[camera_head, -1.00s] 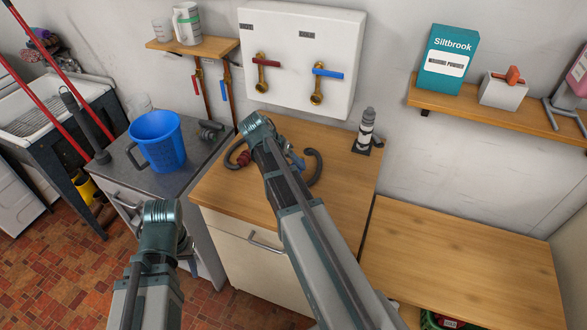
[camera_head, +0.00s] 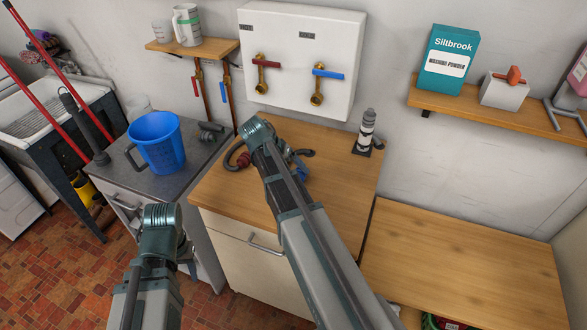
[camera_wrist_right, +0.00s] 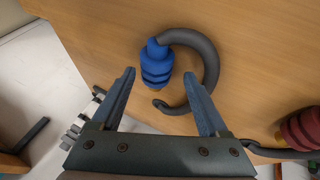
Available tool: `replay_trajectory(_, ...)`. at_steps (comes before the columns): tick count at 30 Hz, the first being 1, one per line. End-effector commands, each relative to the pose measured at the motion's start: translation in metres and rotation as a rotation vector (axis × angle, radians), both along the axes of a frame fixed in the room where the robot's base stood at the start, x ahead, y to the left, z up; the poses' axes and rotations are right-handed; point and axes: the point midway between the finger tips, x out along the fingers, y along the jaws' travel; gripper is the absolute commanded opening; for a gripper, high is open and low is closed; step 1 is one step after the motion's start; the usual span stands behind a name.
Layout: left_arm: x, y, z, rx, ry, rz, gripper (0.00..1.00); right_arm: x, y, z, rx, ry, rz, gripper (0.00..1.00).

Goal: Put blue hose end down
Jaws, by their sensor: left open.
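The blue hose end (camera_wrist_right: 157,65) is a ribbed blue fitting on a curled dark grey hose (camera_wrist_right: 208,62), over the wooden counter (camera_head: 222,190). In the head view the blue hose end (camera_head: 301,172) is partly hidden by my right arm. My right gripper (camera_wrist_right: 163,95) is open, its fingers apart, with the blue hose end just ahead of the gap and not clasped. The red hose end (camera_wrist_right: 303,130) lies to the right in the wrist view and shows left of my right arm in the head view (camera_head: 243,158). My left gripper (camera_head: 188,262) hangs low in front of the cabinets, mostly hidden by its arm.
A blue bucket (camera_head: 157,145) stands on the grey counter at left. A black-and-white striped bottle-like object (camera_head: 366,130) stands at the wooden counter's back right. Brass taps with red (camera_head: 266,65) and blue (camera_head: 328,74) handles are on the wall. The lower wooden top (camera_head: 460,255) is clear.

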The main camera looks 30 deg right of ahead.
Motion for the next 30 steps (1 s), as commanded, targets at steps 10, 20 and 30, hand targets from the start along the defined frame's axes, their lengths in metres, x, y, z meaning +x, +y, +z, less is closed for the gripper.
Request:
replay_trajectory(10,0.0,0.0,0.019,0.0,0.0,0.0,0.5,0.0,0.0,0.019,0.0,0.0,0.0,0.78)
replay_trajectory(20,0.0,0.0,0.07,0.0,0.0,0.0,0.5,0.002,0.031,0.07,0.0,-0.001,0.002,0.78)
replay_trajectory(30,0.0,0.0,0.107,0.0,0.0,0.0,0.5,0.003,0.055,0.107,0.0,-0.001,0.002,0.78)
